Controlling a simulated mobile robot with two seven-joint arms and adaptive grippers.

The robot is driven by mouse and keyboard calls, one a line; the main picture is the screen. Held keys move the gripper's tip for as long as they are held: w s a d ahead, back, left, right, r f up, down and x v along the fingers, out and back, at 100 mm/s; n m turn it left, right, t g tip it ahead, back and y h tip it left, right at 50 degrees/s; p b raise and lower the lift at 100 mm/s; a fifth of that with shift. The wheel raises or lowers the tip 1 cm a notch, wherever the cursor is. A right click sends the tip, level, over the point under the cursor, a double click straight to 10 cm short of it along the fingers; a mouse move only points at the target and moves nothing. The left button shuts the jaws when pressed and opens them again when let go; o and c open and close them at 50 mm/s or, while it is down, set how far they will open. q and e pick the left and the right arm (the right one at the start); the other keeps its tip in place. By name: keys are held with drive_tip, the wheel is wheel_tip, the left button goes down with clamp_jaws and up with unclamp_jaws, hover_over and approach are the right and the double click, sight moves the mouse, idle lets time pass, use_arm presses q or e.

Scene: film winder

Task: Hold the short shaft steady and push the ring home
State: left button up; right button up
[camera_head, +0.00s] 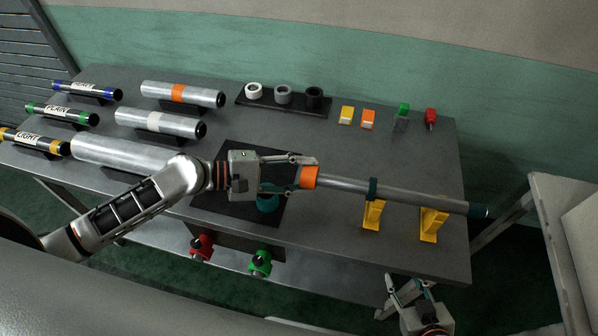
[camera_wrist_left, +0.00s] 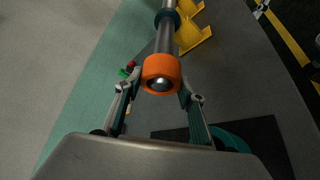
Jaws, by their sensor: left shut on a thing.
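The grey shaft (camera_head: 420,199) lies across two yellow supports at the right of the table, in the head view. An orange ring (camera_head: 309,177) sits at its left end; the shaft's tip shows inside it in the left wrist view (camera_wrist_left: 161,72). A teal collar (camera_head: 373,189) is around the shaft above the left support; it also shows in the wrist view (camera_wrist_left: 168,19). My left gripper (camera_head: 306,175) is shut on the orange ring, one finger on each side. My right gripper (camera_head: 388,299) is open and empty, in front of the table's front edge.
The yellow supports (camera_head: 373,214) (camera_head: 434,226) stand near the front edge. A black mat (camera_head: 237,206) with a teal round part (camera_head: 267,203) lies under my left gripper. Several silver rolls (camera_head: 183,94) fill the left; a black tray (camera_head: 268,100) holds three rings. Small colored blocks (camera_head: 346,115) stand at the back right.

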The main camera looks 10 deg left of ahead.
use_arm(q)
drive_tip(key=shift+d, duration=0.55)
drive_tip(key=o, duration=1.2)
drive_tip(key=shift+c, duration=0.2)
drive_tip(key=shift+s+a, duration=0.1)
drive_tip(key=shift+a, duration=0.05)
drive_tip(key=v, duration=1.1)
drive_tip(key=shift+a+r, duration=0.3)
drive_tip(key=shift+s, duration=0.15)
